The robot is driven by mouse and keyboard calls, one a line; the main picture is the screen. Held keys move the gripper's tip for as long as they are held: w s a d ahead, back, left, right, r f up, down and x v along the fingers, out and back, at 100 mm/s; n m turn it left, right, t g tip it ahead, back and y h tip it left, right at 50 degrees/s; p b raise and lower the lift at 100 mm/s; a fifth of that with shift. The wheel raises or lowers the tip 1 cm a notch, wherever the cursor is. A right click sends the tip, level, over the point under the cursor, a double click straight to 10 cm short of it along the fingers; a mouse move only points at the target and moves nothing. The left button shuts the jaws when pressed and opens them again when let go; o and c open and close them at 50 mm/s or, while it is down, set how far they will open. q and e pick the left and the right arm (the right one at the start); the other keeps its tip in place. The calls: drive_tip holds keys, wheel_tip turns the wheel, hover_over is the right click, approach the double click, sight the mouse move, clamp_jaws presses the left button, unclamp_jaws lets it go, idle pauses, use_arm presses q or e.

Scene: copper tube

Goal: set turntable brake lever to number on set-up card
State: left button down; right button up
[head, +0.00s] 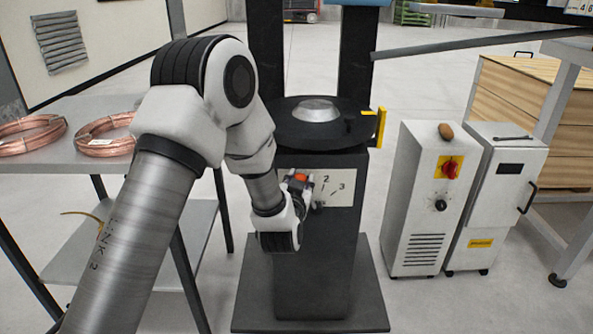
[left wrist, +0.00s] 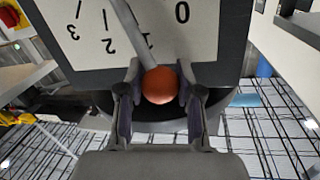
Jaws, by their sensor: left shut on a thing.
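The brake lever has an orange-red ball knob (left wrist: 158,86) on a grey rod (left wrist: 129,32). The knob also shows as a small orange patch in the head view (head: 300,177). My left gripper (left wrist: 157,92) is shut on the knob, one finger on each side. Behind the lever is a pale number plate (left wrist: 88,28) on the dark turntable (head: 312,132) pedestal. In the wrist view the plate is upside down, with 0, 2 and 3 readable. The lever end lies over the 1, partly hiding it. The set-up card is not clearly identifiable. My right gripper is not in view.
A white panel with digits (head: 580,7) is cut off at the top right. Copper coils (head: 106,134) lie on a grey table (head: 78,172) at left. A white control box (head: 425,215) with a red switch stands right of the pedestal, with clear floor between.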

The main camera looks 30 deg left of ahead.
use_arm(q)
drive_tip(key=d+m+p, duration=0.1)
drive_tip(key=p, duration=0.1)
drive_tip(key=w+d+r+m+p, duration=0.1)
drive_tip(key=w+d+m+p, duration=0.1)
drive_tip(key=d+m+p, duration=0.1)
drive_tip(key=shift+w+d+r+g+y+p, duration=0.1)
drive_tip(key=shift+w+r+g+y+p, duration=0.1)
drive_tip(key=shift+w+g+y+p, duration=0.15)
drive_tip(key=shift+w+d+f+m+g+p, duration=0.15)
drive_tip(key=shift+w+d+m+p, duration=0.05)
drive_tip(key=shift+d+m+p, duration=0.25)
drive_tip(key=shift+w+d+f+m+g+p, duration=0.1)
drive_tip(key=shift+w+d+m+p, duration=0.1)
drive_tip(key=shift+d+m+p, duration=0.2)
drive_tip(key=shift+w+d+f+m+p, duration=0.25)
drive_tip(key=shift+d+m+p, duration=0.05)
drive_tip(key=shift+m+p, duration=0.1)
drive_tip(key=c, duration=0.7)
unclamp_jaws()
drive_tip(key=shift+c, duration=0.2)
